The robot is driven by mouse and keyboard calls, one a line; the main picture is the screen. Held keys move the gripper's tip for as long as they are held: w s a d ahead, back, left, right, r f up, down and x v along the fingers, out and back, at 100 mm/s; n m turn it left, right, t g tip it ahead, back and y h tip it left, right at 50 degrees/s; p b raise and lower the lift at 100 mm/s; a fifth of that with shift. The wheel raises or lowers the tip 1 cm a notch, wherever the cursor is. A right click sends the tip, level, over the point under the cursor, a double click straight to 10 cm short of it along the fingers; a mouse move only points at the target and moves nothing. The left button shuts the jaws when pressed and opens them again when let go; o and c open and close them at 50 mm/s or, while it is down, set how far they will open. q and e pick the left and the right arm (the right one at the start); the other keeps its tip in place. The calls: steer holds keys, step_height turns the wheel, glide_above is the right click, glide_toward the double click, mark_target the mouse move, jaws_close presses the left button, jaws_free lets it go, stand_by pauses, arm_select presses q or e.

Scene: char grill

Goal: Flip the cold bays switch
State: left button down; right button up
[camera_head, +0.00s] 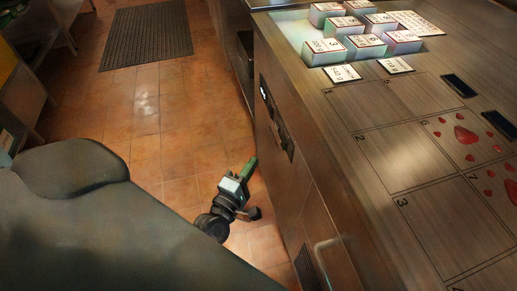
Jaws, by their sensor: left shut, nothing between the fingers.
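A dark switch panel (277,122) is set in the side face of the metal counter, below the top edge. A small pale-lit part (266,93) shows at its upper left; the switch positions are too small to read. My left gripper (251,164) is in front of the counter's side, below and left of the panel and apart from it. Its fingers are shut and empty. My right gripper is out of view.
The counter top (350,103) carries numbered squares, several boxes (324,51) with number cards in a recess, and red spots. A handle (330,243) sticks out of the counter's side at lower right. The tiled floor is open; a dark mat (147,35) lies farther back.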

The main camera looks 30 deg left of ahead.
arm_select(q)
steer(key=s, duration=0.3)
steer(key=shift+s+r, duration=0.15)
steer(key=shift+s, duration=0.05)
stand_by(0.5)
